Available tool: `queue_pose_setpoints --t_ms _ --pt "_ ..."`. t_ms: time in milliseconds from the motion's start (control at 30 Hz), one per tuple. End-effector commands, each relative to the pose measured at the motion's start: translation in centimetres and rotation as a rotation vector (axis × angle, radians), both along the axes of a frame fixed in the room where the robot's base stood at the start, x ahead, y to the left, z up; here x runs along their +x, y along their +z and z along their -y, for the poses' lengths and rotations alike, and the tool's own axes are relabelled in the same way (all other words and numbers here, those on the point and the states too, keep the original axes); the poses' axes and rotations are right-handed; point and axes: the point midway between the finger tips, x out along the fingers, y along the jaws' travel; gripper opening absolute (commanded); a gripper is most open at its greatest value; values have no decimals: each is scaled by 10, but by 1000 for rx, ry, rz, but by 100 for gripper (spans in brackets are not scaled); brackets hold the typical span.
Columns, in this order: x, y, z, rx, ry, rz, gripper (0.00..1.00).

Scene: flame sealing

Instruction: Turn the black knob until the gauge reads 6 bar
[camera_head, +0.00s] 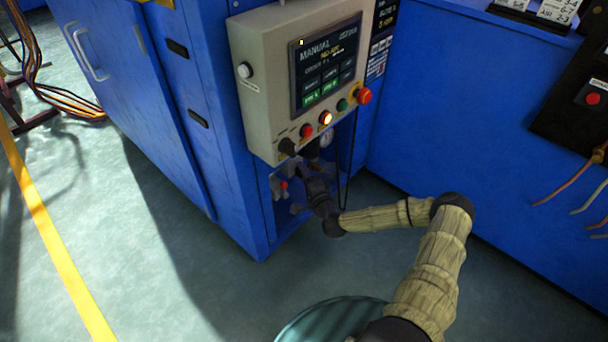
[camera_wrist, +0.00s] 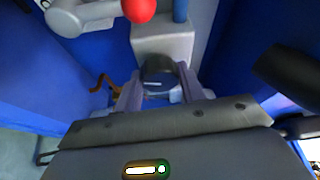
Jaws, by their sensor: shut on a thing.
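The black knob (camera_wrist: 158,71) sits on a light grey block (camera_wrist: 165,40) in the wrist view and carries a short white mark. The two fingers of my gripper (camera_wrist: 159,84) lie on either side of it, shut on it. In the head view my gripper (camera_head: 312,190) reaches into the recess under the control box, where it hides the knob.
The control box (camera_head: 262,105) with a screen (camera_head: 326,66) and several buttons overhangs my gripper. A red ball-shaped handle end (camera_wrist: 139,9) is close above the knob. A black cable (camera_head: 350,165) hangs to the right. Blue cabinet walls (camera_head: 218,130) flank the recess.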

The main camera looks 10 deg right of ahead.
Motion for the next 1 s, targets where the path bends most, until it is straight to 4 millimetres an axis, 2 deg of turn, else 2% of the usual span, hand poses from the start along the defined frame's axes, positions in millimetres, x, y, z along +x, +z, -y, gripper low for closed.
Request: queue_pose_setpoints --t_ms 567,600,700,1000 --pt "0 -2 1 -43 0 27 17" --pt "0 -2 1 -43 0 27 43" --pt "0 -1 1 -42 0 28 61" --pt "-1 0 1 -41 -1 29 61"
